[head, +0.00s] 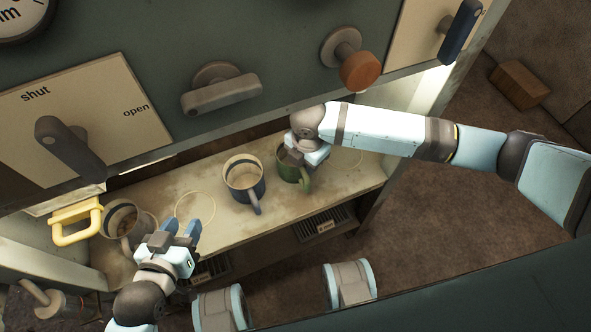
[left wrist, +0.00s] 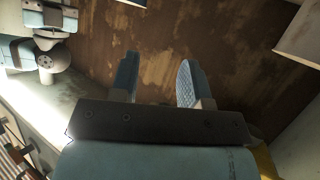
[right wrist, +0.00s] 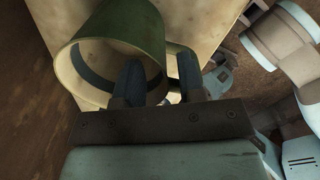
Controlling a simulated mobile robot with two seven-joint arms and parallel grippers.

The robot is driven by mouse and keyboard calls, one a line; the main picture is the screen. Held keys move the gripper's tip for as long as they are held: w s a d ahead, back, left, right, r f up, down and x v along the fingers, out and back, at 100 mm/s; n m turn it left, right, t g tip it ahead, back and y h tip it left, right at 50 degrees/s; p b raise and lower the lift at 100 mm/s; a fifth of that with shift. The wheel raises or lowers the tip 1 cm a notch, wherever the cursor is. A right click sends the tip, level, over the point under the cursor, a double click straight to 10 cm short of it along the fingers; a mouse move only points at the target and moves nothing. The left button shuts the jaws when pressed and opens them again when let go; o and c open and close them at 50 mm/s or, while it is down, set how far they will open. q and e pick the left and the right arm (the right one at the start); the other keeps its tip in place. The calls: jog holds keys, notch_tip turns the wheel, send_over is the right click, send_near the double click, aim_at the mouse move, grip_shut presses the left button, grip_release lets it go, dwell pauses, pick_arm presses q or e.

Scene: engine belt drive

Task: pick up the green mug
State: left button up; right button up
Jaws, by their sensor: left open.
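The green mug (head: 287,173) stands on the shelf, to the right of the blue mug (head: 237,192). My right gripper (head: 296,156) is over its rim and hides part of it in the head view. In the right wrist view the green mug (right wrist: 146,28) fills the upper left. One finger of the right gripper (right wrist: 160,82) is inside the mug's mouth and the other is outside by the handle. The fingers are apart, with the wall between them. My left gripper (head: 182,228) is open and empty at the shelf's front left; its spread fingers show in the left wrist view (left wrist: 158,78).
A grey mug (head: 124,218) stands at the left, by a yellow handle (head: 76,221). Thin rings are drawn on the shelf (head: 232,228). A panel with levers and an orange knob (head: 361,70) overhangs it. A brown block (head: 519,85) lies on the floor.

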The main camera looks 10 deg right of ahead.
jog(key=shift+f+b, duration=0.8)
jog(key=shift+f, duration=0.1)
pick_arm(q)
notch_tip(320, 180, up, 6)
jog(key=w+d+t+h, duration=0.1)
jog(key=w+d+t, duration=0.1)
jog(key=shift+d+f+t+h, duration=0.15)
jog(key=shift+f+t+h, duration=0.05)
jog(key=shift+t+h, duration=0.1)
pick_arm(e)
grip_shut()
